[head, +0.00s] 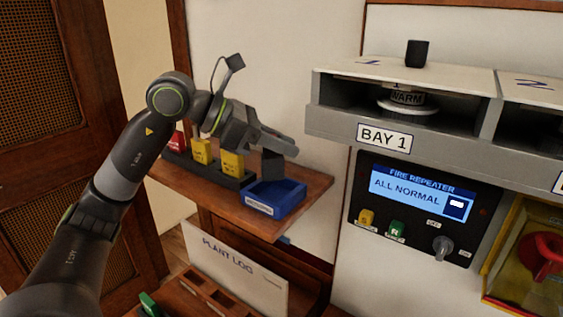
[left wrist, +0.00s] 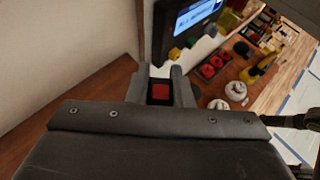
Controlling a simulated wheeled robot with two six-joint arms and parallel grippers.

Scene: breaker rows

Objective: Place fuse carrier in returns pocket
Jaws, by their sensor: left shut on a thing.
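My left gripper (head: 281,147) reaches in from the left over a wooden shelf and is shut on the fuse carrier, a dark block (head: 273,166). In the left wrist view the fuse carrier (left wrist: 160,92) shows a red face with a dark border between the two fingers. The returns pocket is a blue open tray (head: 290,203) with a small label on its front, at the right end of the shelf. The carrier's lower end is at the tray's back part; I cannot tell whether it touches the floor of the tray. My right gripper is in neither view.
A dark rack (head: 233,182) with yellow blocks (head: 232,164) and a red block (head: 177,138) stands left of the tray on the shelf (head: 215,201). The BAY 1 housing (head: 320,119) and the fire repeater panel (head: 418,252) are to the right. A PLANT LOG board (head: 236,275) stands below.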

